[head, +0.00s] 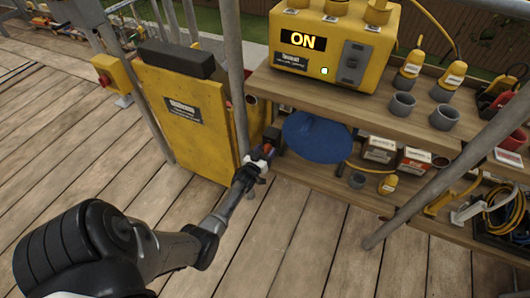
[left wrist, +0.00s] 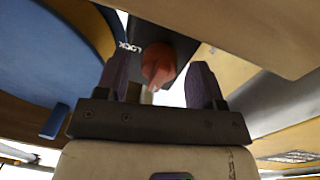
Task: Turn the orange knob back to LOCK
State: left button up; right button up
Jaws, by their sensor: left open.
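The orange knob (left wrist: 158,64) shows in the left wrist view, on a dark mount with the white word LOCK printed beside it. In the head view the knob (head: 267,148) is small and partly covered by my gripper. My left gripper (head: 262,162) is at the knob, by the left end of the shelf unit. In the left wrist view its two dark fingers (left wrist: 168,84) are open, one on each side of the knob. I cannot tell whether they touch it. The knob's exact angle is unclear. My right gripper is not in view.
A blue disc (head: 316,138) is right beside the gripper, under the wooden shelf (head: 350,102). A yellow box (head: 333,42) reading ON stands on top. A yellow panel (head: 187,125) is on the left. A slanted grey pole (head: 440,170) crosses the right side. The deck in front is clear.

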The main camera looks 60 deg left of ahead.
pick_arm(q)
jog(key=c, duration=0.9)
